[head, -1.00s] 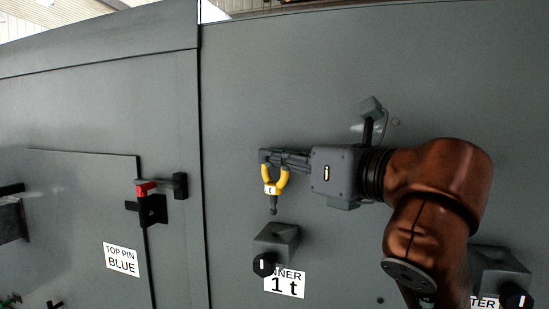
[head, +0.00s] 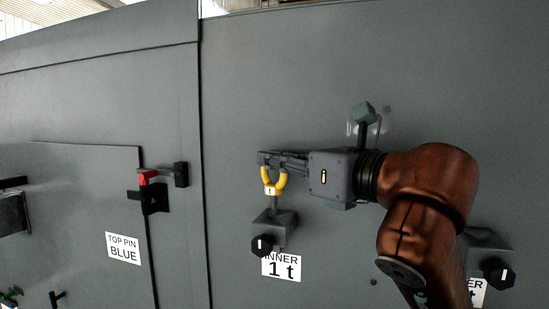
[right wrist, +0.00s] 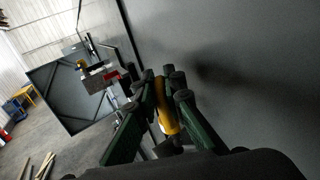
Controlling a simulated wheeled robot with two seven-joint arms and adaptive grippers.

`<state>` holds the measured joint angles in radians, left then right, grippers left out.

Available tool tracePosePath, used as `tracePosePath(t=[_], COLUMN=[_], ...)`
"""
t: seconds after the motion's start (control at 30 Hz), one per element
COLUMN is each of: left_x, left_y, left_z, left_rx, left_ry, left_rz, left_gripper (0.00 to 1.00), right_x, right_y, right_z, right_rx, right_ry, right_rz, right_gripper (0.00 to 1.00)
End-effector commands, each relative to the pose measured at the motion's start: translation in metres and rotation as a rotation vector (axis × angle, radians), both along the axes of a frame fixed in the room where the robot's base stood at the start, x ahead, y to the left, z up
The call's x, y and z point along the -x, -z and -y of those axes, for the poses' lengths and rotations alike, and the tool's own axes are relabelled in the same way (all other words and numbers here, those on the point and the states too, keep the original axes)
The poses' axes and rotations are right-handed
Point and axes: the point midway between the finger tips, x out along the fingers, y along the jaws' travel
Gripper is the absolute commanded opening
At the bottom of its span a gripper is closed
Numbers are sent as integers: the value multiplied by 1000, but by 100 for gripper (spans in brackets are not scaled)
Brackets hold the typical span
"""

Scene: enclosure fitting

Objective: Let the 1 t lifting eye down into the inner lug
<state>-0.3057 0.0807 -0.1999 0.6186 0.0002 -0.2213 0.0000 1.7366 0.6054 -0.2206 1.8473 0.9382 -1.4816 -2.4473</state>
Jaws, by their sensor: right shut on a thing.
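The yellow 1 t lifting eye (head: 268,186) hangs upright with its grey shank pointing down. My right gripper (head: 270,158) is shut on the top of its ring. The inner lug (head: 278,228), a grey block on the panel above the "INNER 1 t" label (head: 282,267), is right below. The shank's lower end meets the lug's top; its tip is not visible, and I cannot tell how deep it sits. In the right wrist view the yellow eye (right wrist: 167,112) shows between the green fingers. My left gripper is not in view.
A black knob (head: 262,245) sits at the lug's front. Another lug (head: 486,250) with a black knob is at the lower right, partly behind my arm. A red-topped pin latch (head: 149,178) is on the left door beside the "TOP PIN BLUE" label (head: 123,248).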

Motion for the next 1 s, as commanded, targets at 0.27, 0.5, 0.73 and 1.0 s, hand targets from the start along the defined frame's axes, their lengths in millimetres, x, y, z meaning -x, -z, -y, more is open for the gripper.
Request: tracePosePath(t=[0.27,0.5,0.73,1.0], left_x=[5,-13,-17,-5], left_y=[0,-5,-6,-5], left_z=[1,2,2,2], left_rx=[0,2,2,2], left_ry=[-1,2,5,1], left_rz=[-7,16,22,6], left_gripper=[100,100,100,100], right_x=[1,0,0,1], right_y=[-1,-2,-1,-1], right_z=[0,1,0,0], right_rx=[-1,0,-1,-1], right_ry=[0,1,-1,-1], right_rz=[2,3,2,2], right_gripper=[0,0,0,0])
